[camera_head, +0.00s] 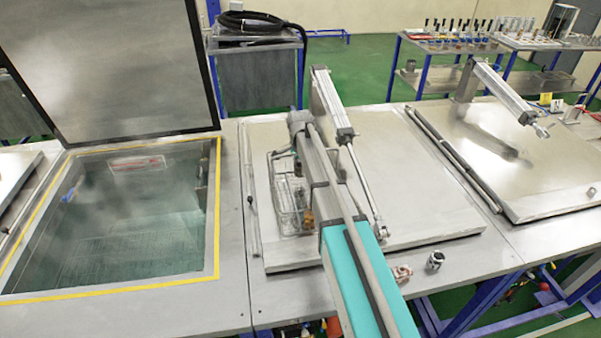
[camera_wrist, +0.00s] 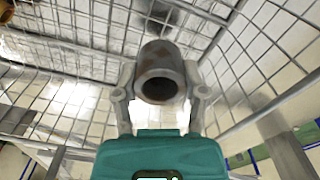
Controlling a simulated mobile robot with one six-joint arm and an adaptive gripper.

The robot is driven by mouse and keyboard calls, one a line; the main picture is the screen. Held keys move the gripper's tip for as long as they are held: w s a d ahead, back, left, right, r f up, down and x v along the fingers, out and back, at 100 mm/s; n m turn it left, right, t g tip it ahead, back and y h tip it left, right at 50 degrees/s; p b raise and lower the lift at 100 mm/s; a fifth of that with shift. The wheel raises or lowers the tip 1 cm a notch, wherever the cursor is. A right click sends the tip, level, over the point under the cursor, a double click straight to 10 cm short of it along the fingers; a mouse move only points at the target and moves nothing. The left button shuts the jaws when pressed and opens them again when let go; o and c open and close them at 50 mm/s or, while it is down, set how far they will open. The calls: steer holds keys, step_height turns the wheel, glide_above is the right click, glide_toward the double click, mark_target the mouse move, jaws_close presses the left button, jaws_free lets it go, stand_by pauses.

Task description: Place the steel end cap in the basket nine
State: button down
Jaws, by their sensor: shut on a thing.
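My gripper (camera_wrist: 162,94) is shut on a grey hollow cylinder with brownish patches, which I take to be the steel end cap (camera_wrist: 160,56). Its open round end faces the wrist camera, and a finger grips it on each side. Wire mesh walls of a basket (camera_wrist: 262,72) surround it in the wrist view. In the head view the wire basket (camera_head: 287,222) stands on the middle closed lid, beside and partly behind my arm. My fingers and the cap cannot be made out clearly there. No basket number is readable.
An open tank (camera_head: 130,225) with a raised lid (camera_head: 110,60) is at the left. A pneumatic cylinder (camera_head: 332,110) rises close to the right of my arm. Two small metal parts, one pinkish (camera_head: 402,272) and one grey (camera_head: 435,260), lie on the front ledge. The right lid (camera_head: 520,165) is mostly clear.

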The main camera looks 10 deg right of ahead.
steer(key=shift+f+b, duration=0.65)
steer(key=shift+f, duration=0.1)
stand_by(0.3)
steer(key=shift+c, duration=0.8)
jaws_free()
steer(key=shift+r, duration=0.25)
step_height(320, 180, up, 13)
steer(key=p, duration=1.3)
steer(key=shift+f, duration=0.1)
